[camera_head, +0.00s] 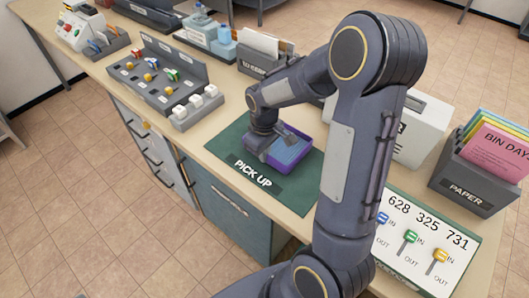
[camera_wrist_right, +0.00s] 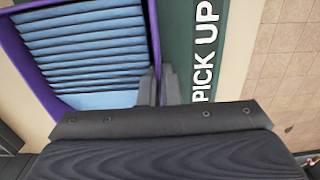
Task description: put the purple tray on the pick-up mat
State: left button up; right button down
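The purple tray (camera_head: 301,152) holds blue, ridged contents and is over the green pick-up mat (camera_head: 233,141) in the head view. In the right wrist view the tray (camera_wrist_right: 153,22) fills the upper left, with the mat (camera_wrist_right: 178,38) and its PICK UP lettering beside it. My right gripper (camera_head: 272,145) is at the tray's near left side. Its fingers (camera_wrist_right: 160,86) are closed on the tray's purple wall, one on each side. I cannot tell whether the tray's underside touches the mat. My left gripper is not in view.
A grey sorter (camera_head: 160,77) with coloured pieces and a block with white knobs (camera_head: 197,106) stand left of the mat. A PAPER bin (camera_head: 470,185) and a numbered panel (camera_head: 425,240) are at the right. My right arm hides part of the counter.

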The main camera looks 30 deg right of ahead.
jog(key=shift+f, duration=0.15)
jog(key=c, duration=1.6)
grip_release()
jog(key=shift+c, duration=0.2)
notch_tip(320, 180, up, 12)
jog(key=s+a+r+m+t+y, duration=0.1)
jog(key=s+a+m+t+y, duration=0.1)
jog(key=s+a, duration=0.3)
jog(key=s+a+r+m+t+y, duration=0.1)
jog(key=s+a+m+t, duration=0.2)
jog(key=s, duration=1)
jog(key=shift+a+t+y, duration=0.3)
jog(key=shift+a+y, duration=0.1)
jog(key=shift+a, duration=0.5)
jog(key=shift+r, duration=0.1)
